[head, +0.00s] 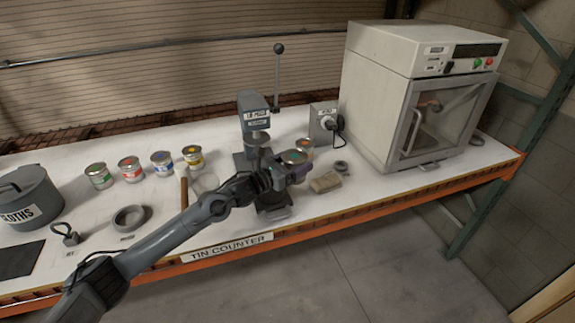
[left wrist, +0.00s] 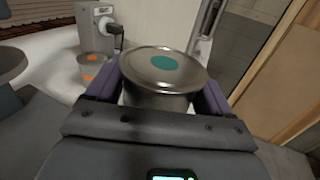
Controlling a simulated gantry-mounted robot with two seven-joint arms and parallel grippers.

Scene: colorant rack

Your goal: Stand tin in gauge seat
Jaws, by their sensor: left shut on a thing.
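My left gripper (head: 288,167) is shut on a metal tin (head: 293,157) with a teal dot on its lid. In the left wrist view the tin (left wrist: 163,75) is upright between the purple fingers (left wrist: 160,103). The gripper holds it in front of and right of the grey lever press (head: 255,135); whether its underside touches anything is hidden. I cannot tell for sure which fixture is the gauge seat. A grey ring-shaped holder (head: 131,217) lies at the left front of the counter and looks empty. My right gripper is not in view.
An orange-dotted tin (head: 307,145) stands behind the held tin. Several colour-lidded tins (head: 129,169) stand left of the press. A small ring (head: 341,167) and tan block (head: 325,182) lie right. A grey box (head: 323,120) and white oven (head: 385,85) stand behind.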

